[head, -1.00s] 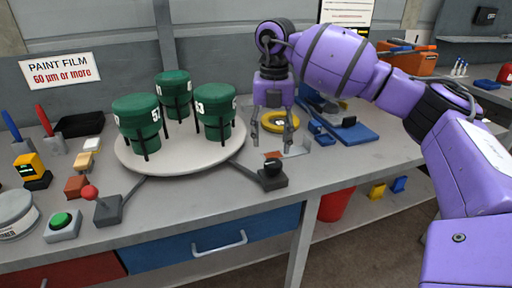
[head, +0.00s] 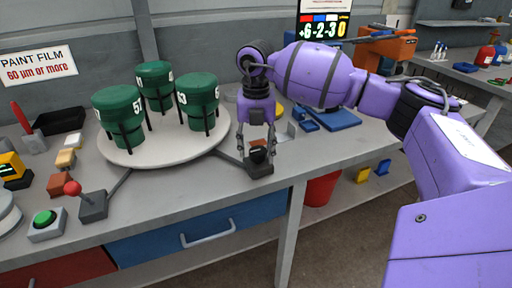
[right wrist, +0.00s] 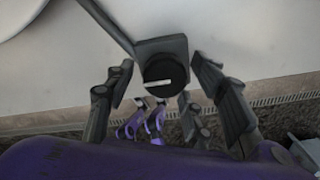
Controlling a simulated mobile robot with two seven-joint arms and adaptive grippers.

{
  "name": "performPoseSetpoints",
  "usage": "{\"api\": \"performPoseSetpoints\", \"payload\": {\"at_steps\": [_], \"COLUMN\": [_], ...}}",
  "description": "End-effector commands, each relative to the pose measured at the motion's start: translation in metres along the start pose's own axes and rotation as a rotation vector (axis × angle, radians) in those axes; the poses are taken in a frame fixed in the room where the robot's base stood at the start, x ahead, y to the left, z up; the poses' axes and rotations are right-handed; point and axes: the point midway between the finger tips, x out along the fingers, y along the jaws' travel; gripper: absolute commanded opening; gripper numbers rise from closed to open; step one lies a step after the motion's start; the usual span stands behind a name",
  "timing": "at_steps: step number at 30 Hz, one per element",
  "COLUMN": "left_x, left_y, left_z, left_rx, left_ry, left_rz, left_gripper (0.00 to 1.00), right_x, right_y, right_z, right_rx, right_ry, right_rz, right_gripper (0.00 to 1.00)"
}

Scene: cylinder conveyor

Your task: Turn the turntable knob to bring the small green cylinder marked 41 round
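The black turntable knob (head: 259,157) sits on a dark base at the front of the bench. In the right wrist view the knob (right wrist: 165,82) shows a white line on top. My right gripper (head: 257,152) points down with its fingers apart on either side of the knob; contact cannot be told. The round white turntable (head: 165,155) carries three green cylinders: front left (head: 118,108), back (head: 155,80) and right (head: 198,97). My left gripper is out of view.
A red-knobbed lever (head: 92,204) and a green button (head: 45,222) stand at the front left. A yellow ring (head: 279,109) and blue parts (head: 325,120) lie behind and right of my right gripper. A lit display (head: 324,27) stands at the back.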

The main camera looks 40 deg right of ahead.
Motion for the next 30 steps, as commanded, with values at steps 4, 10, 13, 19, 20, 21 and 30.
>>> {"api": "performPoseSetpoints", "payload": {"at_steps": [4, 10, 13, 19, 20, 21, 30], "left_x": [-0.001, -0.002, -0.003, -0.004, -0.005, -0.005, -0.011], "left_y": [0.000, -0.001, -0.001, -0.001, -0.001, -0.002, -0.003], "left_z": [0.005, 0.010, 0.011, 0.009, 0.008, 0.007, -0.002], "left_rx": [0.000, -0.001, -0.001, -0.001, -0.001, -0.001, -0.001], "left_ry": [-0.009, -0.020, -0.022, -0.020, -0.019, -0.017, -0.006], "left_rz": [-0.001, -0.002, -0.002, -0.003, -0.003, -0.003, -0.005], "left_gripper": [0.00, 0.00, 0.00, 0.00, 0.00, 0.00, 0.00], "right_x": [0.000, 0.000, -0.001, -0.001, -0.001, -0.001, -0.003], "right_y": [0.000, 0.001, 0.001, 0.002, 0.002, 0.002, 0.003], "right_z": [0.000, 0.000, 0.000, -0.001, -0.001, -0.001, -0.003], "right_rx": [0.000, -0.001, -0.005, -0.049, -0.061, -0.081, -0.312], "right_ry": [0.000, 0.000, 0.000, 0.000, 0.000, 0.000, -0.001], "right_rz": [0.000, 0.002, 0.003, 0.005, 0.005, 0.005, 0.007], "right_gripper": [0.31, 0.08, 0.08, 0.08, 0.09, 0.09, 0.09]}}
